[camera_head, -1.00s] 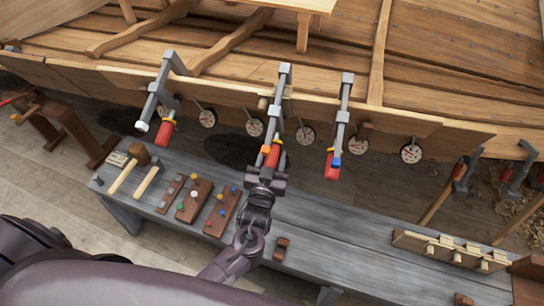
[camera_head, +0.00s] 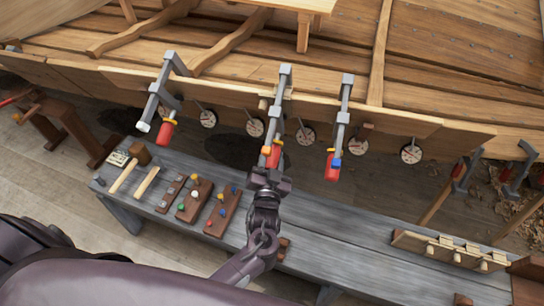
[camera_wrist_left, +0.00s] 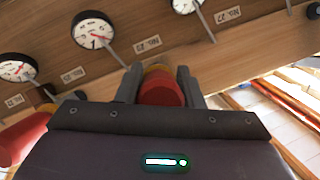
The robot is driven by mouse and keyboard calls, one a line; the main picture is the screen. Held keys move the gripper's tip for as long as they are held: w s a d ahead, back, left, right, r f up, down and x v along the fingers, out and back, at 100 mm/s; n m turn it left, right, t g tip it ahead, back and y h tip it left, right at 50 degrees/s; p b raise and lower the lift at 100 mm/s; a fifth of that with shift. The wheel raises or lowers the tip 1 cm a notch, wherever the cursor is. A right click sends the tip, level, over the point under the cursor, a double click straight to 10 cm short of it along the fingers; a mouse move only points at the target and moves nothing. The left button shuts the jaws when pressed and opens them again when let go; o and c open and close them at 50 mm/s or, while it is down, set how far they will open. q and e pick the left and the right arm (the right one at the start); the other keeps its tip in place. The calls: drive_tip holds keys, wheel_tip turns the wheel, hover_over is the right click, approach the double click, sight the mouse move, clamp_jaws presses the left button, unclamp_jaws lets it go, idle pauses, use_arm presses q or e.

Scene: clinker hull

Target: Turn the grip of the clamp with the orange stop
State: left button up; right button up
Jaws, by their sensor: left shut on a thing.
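The clamp with the orange stop (camera_head: 266,150) is the middle of three grey clamps on the hull's plank edge. Its red grip (camera_head: 275,157) hangs at the lower end, below a yellow collar. My left gripper (camera_head: 269,170) reaches up from below and is shut on this grip. In the left wrist view the red grip (camera_wrist_left: 160,91) sits between the two fingers, with the yellow collar behind it. The gripper hides part of the grip. My right gripper is not in view.
A clamp with a white stop (camera_head: 143,126) is on the left, one with a blue stop (camera_head: 337,162) on the right. Round dials (camera_head: 305,136) hang along the plank.

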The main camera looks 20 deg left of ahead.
use_arm(q)
drive_tip(key=shift+a+r+m+y, duration=0.1)
drive_tip(key=shift+m+y, duration=1.1)
drive_tip(key=shift+m, duration=0.2)
drive_tip(key=o, duration=1)
drive_tip(key=shift+s, duration=0.1)
drive_tip(key=shift+s+b, duration=0.35)
drive_tip(key=b+v, duration=0.1)
drive_tip(key=v, duration=0.6)
